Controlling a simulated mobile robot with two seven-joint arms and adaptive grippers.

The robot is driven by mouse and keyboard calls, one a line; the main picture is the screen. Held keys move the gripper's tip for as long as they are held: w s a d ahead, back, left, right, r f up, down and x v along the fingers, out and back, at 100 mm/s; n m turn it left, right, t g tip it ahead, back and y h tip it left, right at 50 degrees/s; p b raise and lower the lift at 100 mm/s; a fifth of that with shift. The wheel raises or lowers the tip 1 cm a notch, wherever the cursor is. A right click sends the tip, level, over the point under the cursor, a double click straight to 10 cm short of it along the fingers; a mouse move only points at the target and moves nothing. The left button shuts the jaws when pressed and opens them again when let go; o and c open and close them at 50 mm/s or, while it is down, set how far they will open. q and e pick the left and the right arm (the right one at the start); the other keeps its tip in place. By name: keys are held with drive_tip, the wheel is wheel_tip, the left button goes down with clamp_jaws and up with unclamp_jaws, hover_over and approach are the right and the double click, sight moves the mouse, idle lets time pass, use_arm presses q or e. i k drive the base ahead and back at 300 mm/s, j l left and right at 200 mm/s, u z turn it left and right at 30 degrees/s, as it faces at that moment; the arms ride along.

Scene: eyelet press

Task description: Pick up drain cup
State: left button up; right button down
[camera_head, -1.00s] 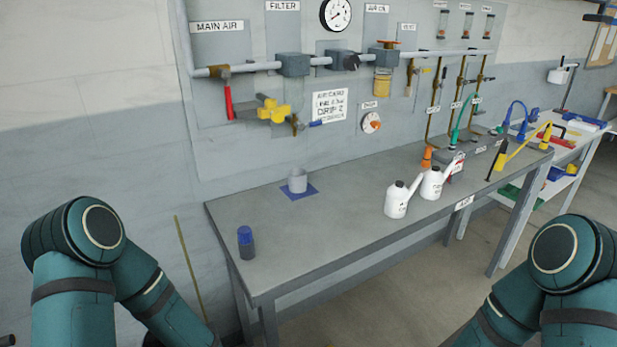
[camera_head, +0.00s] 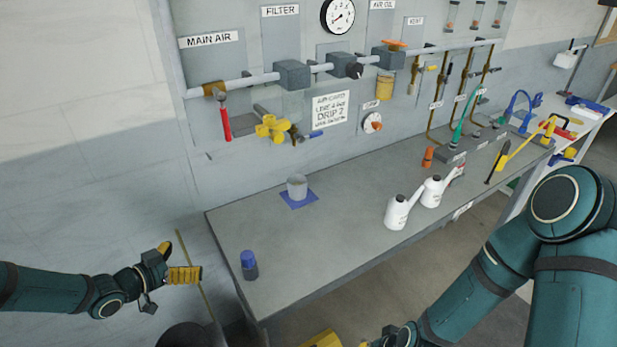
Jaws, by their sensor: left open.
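The drain cup, a small light grey cup (camera_head: 297,187), stands upright on a blue square mat (camera_head: 312,197) toward the back of the grey workbench (camera_head: 330,230). My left gripper (camera_head: 184,260), with yellow fingers, is open and empty, left of the bench and well apart from the cup. My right gripper (camera_head: 324,340) shows only as a yellow part at the bottom edge, in front of the bench; its fingers are mostly cut off.
A blue-capped dark bottle (camera_head: 249,265) stands at the bench's near left corner. Two white oil cans (camera_head: 398,212) (camera_head: 433,190) stand on the right half. Pipes and a yellow valve (camera_head: 272,128) jut from the wall panel. The bench middle is clear.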

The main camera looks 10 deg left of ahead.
sight(297, 183)
drive_tip(key=i+l, duration=0.8)
drive_tip(key=i, duration=0.15)
